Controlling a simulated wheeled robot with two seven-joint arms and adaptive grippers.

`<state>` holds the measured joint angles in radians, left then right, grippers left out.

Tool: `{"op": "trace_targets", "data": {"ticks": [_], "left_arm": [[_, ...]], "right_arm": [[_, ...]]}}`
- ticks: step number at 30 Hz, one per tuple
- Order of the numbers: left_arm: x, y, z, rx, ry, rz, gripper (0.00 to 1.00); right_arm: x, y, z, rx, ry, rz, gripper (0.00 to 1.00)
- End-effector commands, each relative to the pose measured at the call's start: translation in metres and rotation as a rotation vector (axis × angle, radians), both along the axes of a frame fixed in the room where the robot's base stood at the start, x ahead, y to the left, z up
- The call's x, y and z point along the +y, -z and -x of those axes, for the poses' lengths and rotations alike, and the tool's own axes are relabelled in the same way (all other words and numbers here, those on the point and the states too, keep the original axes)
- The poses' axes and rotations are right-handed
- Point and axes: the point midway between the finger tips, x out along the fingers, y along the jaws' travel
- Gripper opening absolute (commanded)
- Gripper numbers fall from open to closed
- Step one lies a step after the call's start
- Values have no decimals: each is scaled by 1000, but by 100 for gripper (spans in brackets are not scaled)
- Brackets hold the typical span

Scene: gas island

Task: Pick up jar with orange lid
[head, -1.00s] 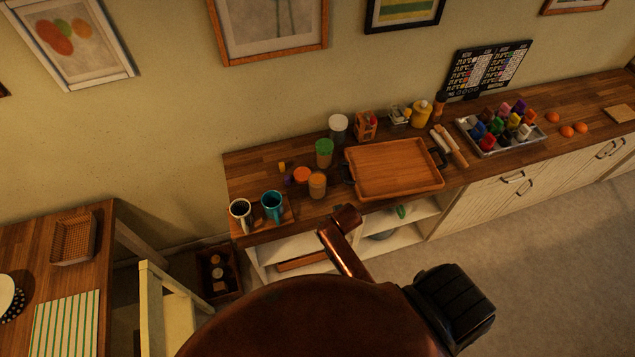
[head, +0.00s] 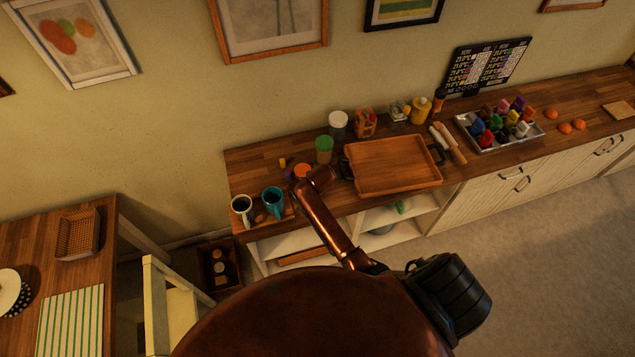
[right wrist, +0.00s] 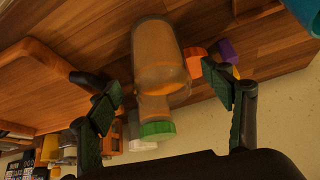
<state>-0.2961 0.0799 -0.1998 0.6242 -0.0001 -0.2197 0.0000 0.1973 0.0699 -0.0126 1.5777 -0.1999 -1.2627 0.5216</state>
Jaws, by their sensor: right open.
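In the right wrist view a translucent, amber-tinted jar (right wrist: 158,50) stands on the wooden counter, just beyond and between my right fingertips. In the head view my copper arm hides the near jar. My left gripper is not in view.
A wooden tray (head: 396,184) lies right of the jars. A teal mug (head: 272,203) and a white mug (head: 241,209) stand to the left. A white-lidded jar (head: 338,122) is at the back. A purple piece (right wrist: 228,50) lies near the orange one.

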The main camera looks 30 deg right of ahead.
Motion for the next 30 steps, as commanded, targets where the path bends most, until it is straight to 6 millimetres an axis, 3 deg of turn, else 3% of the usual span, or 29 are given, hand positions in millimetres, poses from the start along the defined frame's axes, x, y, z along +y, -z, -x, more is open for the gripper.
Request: {"op": "trace_targets", "data": {"ticks": [9, 18, 30], "left_arm": [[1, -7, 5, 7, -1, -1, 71], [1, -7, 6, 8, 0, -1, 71], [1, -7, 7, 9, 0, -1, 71]], "right_arm": [[-10, 30, -20, 3, -1, 1, 74], [-11, 33, -21, 1, -1, 0, 74], [-11, 33, -21, 1, -1, 0, 46]]}}
